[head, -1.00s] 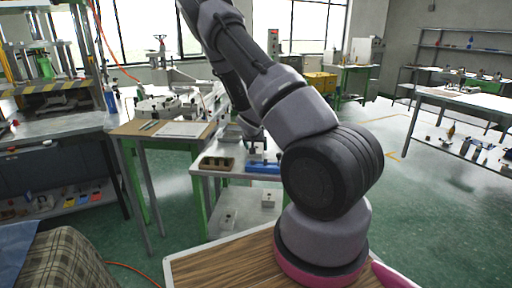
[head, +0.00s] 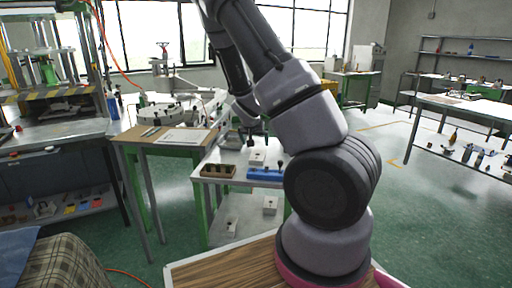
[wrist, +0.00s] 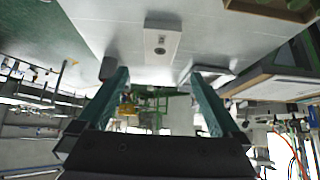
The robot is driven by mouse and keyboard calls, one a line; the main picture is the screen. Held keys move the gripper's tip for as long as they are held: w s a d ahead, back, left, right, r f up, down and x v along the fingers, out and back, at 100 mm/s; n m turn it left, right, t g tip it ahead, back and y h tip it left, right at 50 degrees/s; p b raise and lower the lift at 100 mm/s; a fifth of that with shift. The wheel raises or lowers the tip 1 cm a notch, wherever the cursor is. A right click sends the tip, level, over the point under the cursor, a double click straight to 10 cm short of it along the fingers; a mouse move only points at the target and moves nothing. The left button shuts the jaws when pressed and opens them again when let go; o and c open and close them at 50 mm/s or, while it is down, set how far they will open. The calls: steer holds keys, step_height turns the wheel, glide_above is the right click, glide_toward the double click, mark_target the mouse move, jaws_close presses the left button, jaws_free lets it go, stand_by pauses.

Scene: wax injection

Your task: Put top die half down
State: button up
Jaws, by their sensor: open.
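A pale die half (head: 257,158), a small block with a dark round hole, lies on the white top of the small table (head: 212,180). It also shows in the wrist view as a white block (wrist: 162,44) beyond my fingertips, apart from them. My gripper (wrist: 158,75) is open, with nothing between its two teal fingers. In the head view my gripper (head: 253,138) is above the table top, just behind and above the die half. Its fingers are small and partly hidden there.
A brown block with holes (head: 218,171) and a blue fixture (head: 265,174) stand on the table's front edge, close to the die half. More pale blocks (head: 270,205) sit on the lower shelf. A wooden-topped bench (head: 150,133) adjoins at left.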

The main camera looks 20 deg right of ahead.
steer(key=s+a+r+y, duration=0.2)
steer(key=s+a+r, duration=0.15)
steer(key=r, duration=0.35)
steer(key=s+a+r+y, duration=0.1)
steer(key=s+a+r, duration=0.1)
steer(key=s+r, duration=0.4)
steer(key=s+a+r+y, duration=0.2)
steer(key=s+a+r, duration=0.15)
steer(key=r, duration=0.45)
steer(key=s+a+r+n, duration=0.1)
steer(key=s+r, duration=0.3)
steer(key=s, duration=0.4)
steer(key=s+a+r+n+y, duration=0.1)
steer(key=s+a+r, duration=0.3)
steer(key=s, duration=0.4)
steer(key=shift+a+r+n+t, duration=0.2)
steer(key=shift+r+n+t, duration=0.1)
steer(key=shift+r, duration=0.35)
